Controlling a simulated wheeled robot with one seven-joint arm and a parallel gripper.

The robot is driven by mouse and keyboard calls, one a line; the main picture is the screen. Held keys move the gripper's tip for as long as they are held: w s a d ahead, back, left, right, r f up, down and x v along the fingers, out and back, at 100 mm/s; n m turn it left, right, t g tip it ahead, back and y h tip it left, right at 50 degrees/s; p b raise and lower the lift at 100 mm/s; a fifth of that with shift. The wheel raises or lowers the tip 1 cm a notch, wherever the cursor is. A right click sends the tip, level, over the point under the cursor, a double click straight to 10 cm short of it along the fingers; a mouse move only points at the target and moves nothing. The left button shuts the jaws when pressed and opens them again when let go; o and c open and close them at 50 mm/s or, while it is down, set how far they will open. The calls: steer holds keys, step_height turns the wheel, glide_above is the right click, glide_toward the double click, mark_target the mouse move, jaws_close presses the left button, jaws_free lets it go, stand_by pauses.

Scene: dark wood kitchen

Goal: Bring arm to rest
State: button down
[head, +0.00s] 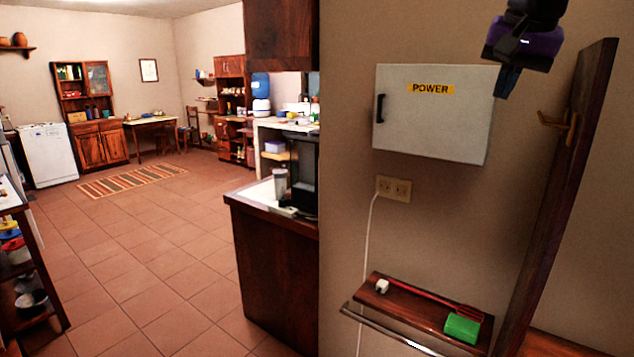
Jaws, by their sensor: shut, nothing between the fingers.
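My gripper (508,82) hangs at the top right, pointing down, with its fingers together and nothing held. It shows in front of the upper right corner of a grey box on the wall marked POWER (432,125). The box door is closed and has a dark handle on its left side. I cannot tell whether the gripper touches the box. The rest of the arm is out of view above.
A wooden shelf (400,308) with a green block (462,328) and a red utensil (425,295) is below the box. A dark upright board (555,200) with hooks stands at right. A counter (275,265) juts out left of the wall. Tiled floor (150,250) is open farther left.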

steer(key=s+f+n, duration=0.3)
steer(key=s+f, duration=0.5)
steer(key=s, duration=0.3)
steer(key=s+f+n, duration=0.3)
steer(key=s+f, duration=0.5)
steer(key=s, duration=0.3)
steer(key=shift+s+d+f+t, duration=0.2)
steer(key=shift+s+f+t, duration=0.1)
steer(key=shift+f, duration=0.05)
